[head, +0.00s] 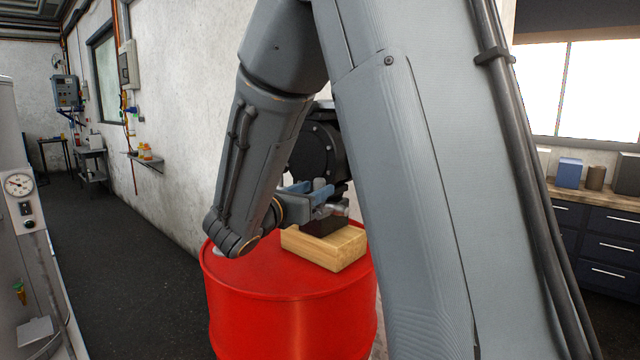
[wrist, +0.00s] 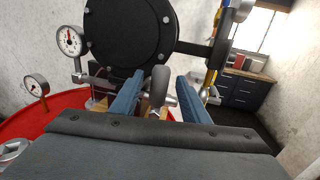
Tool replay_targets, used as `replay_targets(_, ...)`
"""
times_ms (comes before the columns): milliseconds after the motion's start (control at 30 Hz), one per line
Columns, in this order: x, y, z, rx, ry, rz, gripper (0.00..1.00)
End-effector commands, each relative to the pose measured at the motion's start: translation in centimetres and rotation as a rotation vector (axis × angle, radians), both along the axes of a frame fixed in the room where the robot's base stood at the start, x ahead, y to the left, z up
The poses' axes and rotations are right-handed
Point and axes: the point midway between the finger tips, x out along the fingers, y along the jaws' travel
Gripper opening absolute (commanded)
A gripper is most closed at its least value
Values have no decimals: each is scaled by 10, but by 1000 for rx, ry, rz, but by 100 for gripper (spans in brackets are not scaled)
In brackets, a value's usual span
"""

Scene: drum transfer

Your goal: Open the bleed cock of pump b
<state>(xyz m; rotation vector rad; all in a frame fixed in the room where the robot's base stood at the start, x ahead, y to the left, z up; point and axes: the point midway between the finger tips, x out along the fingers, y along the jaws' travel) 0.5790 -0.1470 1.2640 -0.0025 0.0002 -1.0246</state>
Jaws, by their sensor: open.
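A black round pump (wrist: 128,32) stands on a wooden block (head: 325,247) on top of a red drum (head: 290,312). In the head view the pump (head: 318,150) is partly hidden by my arm. I see no letter on it. A grey rounded handle (wrist: 160,86), seemingly the bleed cock, sits low in front of the pump in the wrist view. My gripper (wrist: 160,78) is open, its two blue fingers on either side of the handle with visible gaps. I cannot tell how deep the handle lies between them. In the head view my gripper (head: 318,190) is just above the block.
A dial gauge (wrist: 70,40) stands left of the pump, with a second gauge (wrist: 36,86) lower down over the drum. A yellow part (wrist: 212,80) is close to the right finger. A dark drawer cabinet (head: 605,245) stands at the right.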

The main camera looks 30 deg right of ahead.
Motion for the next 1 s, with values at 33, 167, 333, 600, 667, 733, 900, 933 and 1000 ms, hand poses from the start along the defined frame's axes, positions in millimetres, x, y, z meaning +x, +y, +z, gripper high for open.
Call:
replay_targets(33, 3, -8, 1, 1, 1, -4, 42)
replay_targets(167, 10, -19, 1, 1, 0, -3, 42)
replay_targets(333, 14, -24, 0, 1, 0, -1, 42)
replay_targets(600, 14, -24, 0, 2, -1, -1, 33)
replay_targets(667, 14, -24, 0, 2, -1, -1, 23)
replay_targets(733, 14, -24, 0, 2, -1, -1, 11)
replay_targets(900, 14, -24, 0, 2, -1, -1, 0)
replay_targets(933, 14, -24, 0, 2, -1, -1, 0)
replay_targets(1000, 15, -24, 0, 3, -3, -1, 0)
